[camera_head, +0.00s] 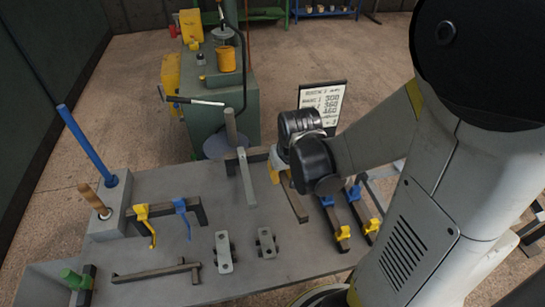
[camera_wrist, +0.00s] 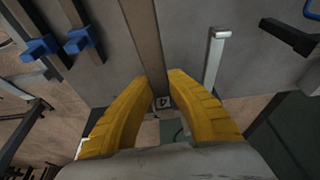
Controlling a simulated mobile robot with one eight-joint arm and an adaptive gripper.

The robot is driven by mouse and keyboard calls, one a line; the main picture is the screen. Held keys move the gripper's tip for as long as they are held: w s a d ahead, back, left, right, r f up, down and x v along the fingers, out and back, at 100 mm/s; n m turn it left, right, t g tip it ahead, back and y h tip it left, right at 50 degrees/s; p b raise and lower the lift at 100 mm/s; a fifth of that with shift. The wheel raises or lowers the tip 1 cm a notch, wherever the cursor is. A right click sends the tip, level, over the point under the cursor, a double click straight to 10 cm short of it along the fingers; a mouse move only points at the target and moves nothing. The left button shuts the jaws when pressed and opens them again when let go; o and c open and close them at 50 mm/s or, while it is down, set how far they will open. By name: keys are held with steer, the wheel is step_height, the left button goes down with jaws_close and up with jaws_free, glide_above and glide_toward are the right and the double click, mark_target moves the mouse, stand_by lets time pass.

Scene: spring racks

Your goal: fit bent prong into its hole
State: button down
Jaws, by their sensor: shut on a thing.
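My gripper (camera_wrist: 158,78) has its two yellow fingers closed around a long brown-grey bar (camera_wrist: 142,38), which seems to be the bent prong. The bar also shows in the head view (camera_head: 294,203), slanting away below my wrist. Its bend is not clear in either view. Which hole belongs to the prong cannot be told. Two grey blocks, one at left (camera_head: 223,252) and one at right (camera_head: 266,243), stand on the bench front.
A pale bent bar (camera_wrist: 215,58) stands right of my fingers. More blue and yellow hooked bars (camera_head: 340,225) lie at right.

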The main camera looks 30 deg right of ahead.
steer(key=s+d, duration=0.2)
steer(key=shift+s+f+m+g, duration=0.15)
steer(key=shift+s+m+g, duration=0.15)
steer(key=shift+s+m, duration=0.1)
steer(key=shift+w, duration=0.15)
steer(key=shift+w+d+b, duration=0.3)
steer(key=shift+w+d, duration=0.35)
steer(key=shift+w, duration=1.6)
steer(key=shift+w+d+b, duration=0.35)
steer(key=shift+w+d, duration=0.25)
steer(key=shift+w, duration=1.6)
steer(key=shift+w+d+b, duration=0.3)
steer(key=shift+w+d, duration=0.35)
steer(key=shift+w, duration=1.6)
steer(key=shift+f+b, duration=2.4)
steer(key=shift+f, duration=0.35)
steer(key=c, duration=1.4)
jaws_free()
steer(key=shift+o, duration=0.2)
steer(key=shift+r, duration=0.1)
